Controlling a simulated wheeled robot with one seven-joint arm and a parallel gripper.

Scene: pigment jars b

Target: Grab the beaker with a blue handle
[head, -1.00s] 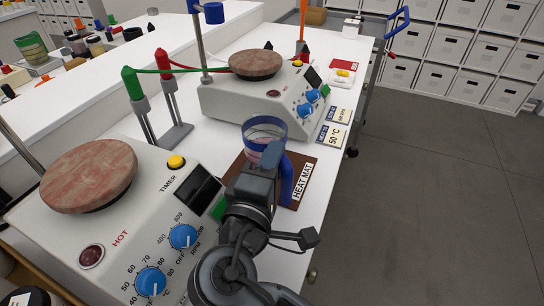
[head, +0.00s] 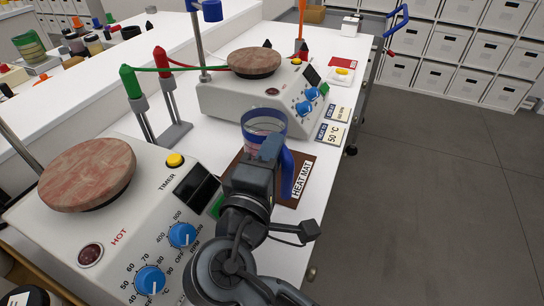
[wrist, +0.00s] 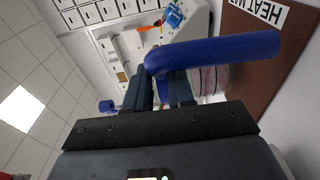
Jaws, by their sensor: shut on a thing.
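The beaker (head: 263,122) is clear with a blue rim band, pinkish contents and a blue handle (head: 287,172). It is upright over the brown heat mat (head: 308,158), in the middle of the head view. My gripper (head: 270,148) is at its near side and hides part of it. In the wrist view, the blue handle (wrist: 215,54) crosses in front of my gripper (wrist: 165,90), which is shut on it. The pinkish beaker wall (wrist: 208,80) shows behind the fingers. My gripper hides the beaker's base, so I cannot tell its gap to the mat.
A hot plate (head: 120,240) with a round reddish top stands at the near left. A second hot plate (head: 225,105) stands behind the beaker. Green and red clamps (head: 160,70) stand at the left. Cards (head: 332,133) lie at the right table edge; open floor is beyond.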

